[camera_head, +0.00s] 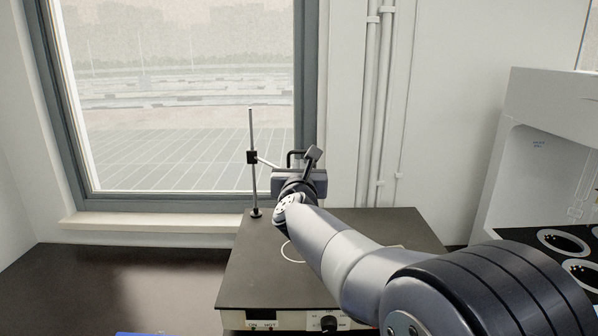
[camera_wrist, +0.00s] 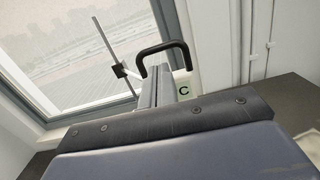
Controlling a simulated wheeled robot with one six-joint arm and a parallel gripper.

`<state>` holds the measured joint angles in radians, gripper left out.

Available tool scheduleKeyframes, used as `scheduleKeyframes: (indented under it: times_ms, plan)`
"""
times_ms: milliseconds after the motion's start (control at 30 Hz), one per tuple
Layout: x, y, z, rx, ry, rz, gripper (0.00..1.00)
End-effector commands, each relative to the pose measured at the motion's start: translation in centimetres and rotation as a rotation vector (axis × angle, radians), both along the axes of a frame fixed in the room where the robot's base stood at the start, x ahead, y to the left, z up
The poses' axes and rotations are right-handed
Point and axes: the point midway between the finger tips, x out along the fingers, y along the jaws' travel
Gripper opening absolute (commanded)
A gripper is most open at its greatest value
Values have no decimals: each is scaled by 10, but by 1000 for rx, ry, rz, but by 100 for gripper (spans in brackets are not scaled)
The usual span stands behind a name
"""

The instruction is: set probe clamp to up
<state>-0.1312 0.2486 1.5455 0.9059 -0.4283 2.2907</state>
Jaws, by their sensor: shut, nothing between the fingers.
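The probe clamp (camera_head: 252,157) is a small black block on a thin upright metal rod (camera_head: 250,185) at the back left of the hot plate. It also shows in the wrist view (camera_wrist: 118,71), upper left. A thin pale bar runs from it to the right, toward my gripper (camera_head: 300,168). My gripper is just right of the rod, apart from the clamp. In the wrist view, the fingers (camera_wrist: 160,78) are together and empty. A black loop (camera_wrist: 163,48) shows at their tips; I cannot tell what it belongs to. The bar's far end is hidden behind my gripper.
The flat dark hot plate (camera_head: 258,275) has a knob (camera_head: 328,323) at its front. A window frame (camera_head: 306,70) and wall pipes (camera_head: 370,100) stand behind. A white unit (camera_head: 560,105) is at the right. The dark bench (camera_head: 120,280) at the left is mostly clear.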

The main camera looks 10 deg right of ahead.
Motion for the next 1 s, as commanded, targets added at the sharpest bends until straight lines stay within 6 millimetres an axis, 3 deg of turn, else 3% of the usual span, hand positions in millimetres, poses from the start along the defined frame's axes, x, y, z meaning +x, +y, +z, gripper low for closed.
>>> scheduleKeyframes:
  times_ms: [200,633,1000]
  plan:
    - [14,-3,1,-1,0,-1,0]
    - [15,-4,5,0,-1,-1,0]
    - [15,-4,82,1,-5,-1,0]
